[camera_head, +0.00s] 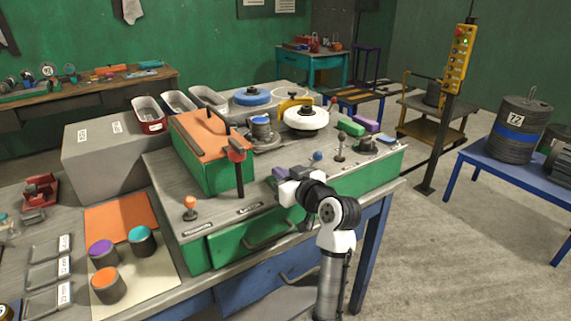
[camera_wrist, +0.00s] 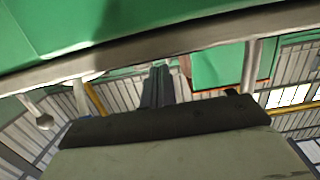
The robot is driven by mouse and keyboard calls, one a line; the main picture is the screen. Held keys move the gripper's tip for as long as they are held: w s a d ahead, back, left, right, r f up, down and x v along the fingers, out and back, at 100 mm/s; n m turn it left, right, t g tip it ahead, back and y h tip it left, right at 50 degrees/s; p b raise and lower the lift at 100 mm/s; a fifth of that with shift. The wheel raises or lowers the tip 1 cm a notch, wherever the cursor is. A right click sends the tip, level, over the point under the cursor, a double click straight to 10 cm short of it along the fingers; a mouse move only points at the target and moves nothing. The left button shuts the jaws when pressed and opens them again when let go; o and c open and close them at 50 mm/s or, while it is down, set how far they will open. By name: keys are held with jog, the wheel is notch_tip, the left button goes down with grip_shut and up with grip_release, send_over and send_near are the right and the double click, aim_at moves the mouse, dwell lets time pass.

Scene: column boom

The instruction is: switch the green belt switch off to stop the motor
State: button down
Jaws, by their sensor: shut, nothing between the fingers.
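I cannot make out for certain which part is the green belt switch. The green bench unit (camera_head: 350,194) carries several controls on its grey top. An orange knob (camera_head: 190,204) stands at the front left, a red-headed lever (camera_head: 237,153) beside the orange-topped green box, and a blue knob (camera_head: 317,156) farther right. My gripper (camera_head: 279,174) is over the front part of the top, between the red-headed lever and the blue knob. In the wrist view its dark fingers (camera_wrist: 158,86) are together and empty, with a green surface (camera_wrist: 120,22) above them.
The orange-topped green box (camera_head: 205,150) rises left of my gripper. A white round part with a yellow piece (camera_head: 306,119) stands behind. A yellow control box (camera_head: 458,58) hangs on a post at the right. Open floor lies right of the bench.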

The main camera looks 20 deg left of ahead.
jog(key=shift+f, duration=0.4)
jog(key=shift+a+r+p, duration=0.1)
jog(key=shift+p, duration=0.25)
